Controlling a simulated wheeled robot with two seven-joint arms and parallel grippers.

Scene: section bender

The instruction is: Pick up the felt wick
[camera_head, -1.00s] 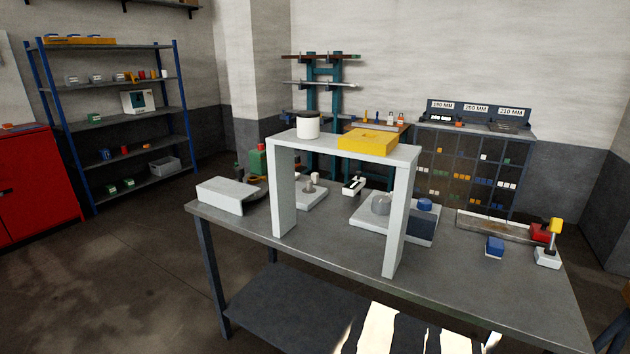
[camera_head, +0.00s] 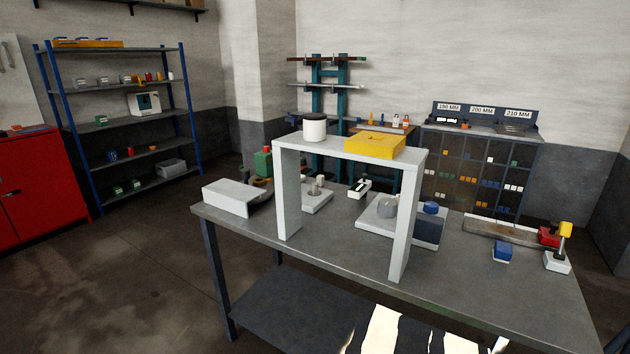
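I cannot pick out a felt wick for certain. On the grey workbench (camera_head: 310,262), a small white piece with a black part (camera_head: 359,188) lies behind the white stand (camera_head: 287,195). To its left, a light plate with an upright peg (camera_head: 317,190) sits on the bench. A white jar with a dark lid (camera_head: 314,128) and a yellow block (camera_head: 375,145) rest on top of the stand. Neither of my grippers is in view. White and black parts at the bottom edge look like my own body.
A grey angled block (camera_head: 232,194) is at the bench's left end. A grey fixture with a cylinder (camera_head: 386,206), a blue block (camera_head: 502,252) and a yellow-topped lever (camera_head: 563,240) are to the right. The stand's legs rise near the front. The front right bench surface is clear.

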